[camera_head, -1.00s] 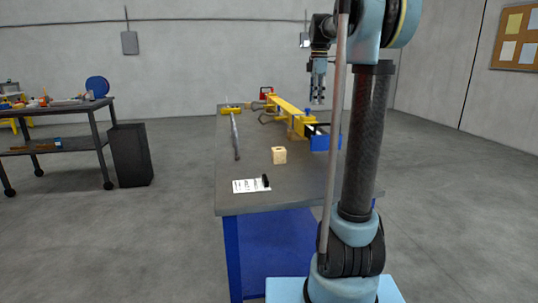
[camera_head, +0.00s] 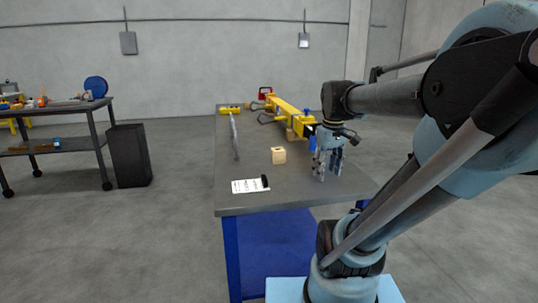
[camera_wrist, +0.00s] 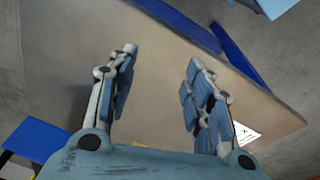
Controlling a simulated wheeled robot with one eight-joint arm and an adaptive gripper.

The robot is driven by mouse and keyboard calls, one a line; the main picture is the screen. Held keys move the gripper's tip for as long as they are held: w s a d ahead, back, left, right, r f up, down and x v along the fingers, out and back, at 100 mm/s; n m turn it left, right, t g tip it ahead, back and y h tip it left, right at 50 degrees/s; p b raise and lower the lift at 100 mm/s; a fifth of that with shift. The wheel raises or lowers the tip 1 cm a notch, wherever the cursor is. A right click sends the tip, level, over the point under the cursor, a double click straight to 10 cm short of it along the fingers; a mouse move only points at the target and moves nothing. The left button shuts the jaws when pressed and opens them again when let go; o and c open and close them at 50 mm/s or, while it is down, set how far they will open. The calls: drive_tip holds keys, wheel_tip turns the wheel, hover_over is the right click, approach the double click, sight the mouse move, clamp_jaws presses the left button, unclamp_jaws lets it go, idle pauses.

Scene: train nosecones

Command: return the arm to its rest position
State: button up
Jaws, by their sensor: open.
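My gripper (camera_head: 328,163) hangs fingers-down over the right side of the grey-topped workbench (camera_head: 236,198), at the end of my bent arm. In the wrist view my gripper (camera_wrist: 163,65) has its two fingers well apart, with nothing between them. The bench top (camera_wrist: 160,30) lies below the fingers. Whether the fingertips touch the top cannot be told, though they look apart from it.
A small wooden block (camera_head: 279,155), a white paper with a black item (camera_head: 249,185) and a long grey bar (camera_head: 235,137) lie on the bench. A yellow beam (camera_head: 287,108) lies at the back. A black bin (camera_head: 130,155) and a cart (camera_head: 68,110) stand left on open floor.

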drive_tip(key=s+f+m, duration=0.5)
drive_tip(key=s+f, duration=0.5)
drive_tip(key=f, duration=0.3)
drive_tip(key=shift+f+t, duration=0.3)
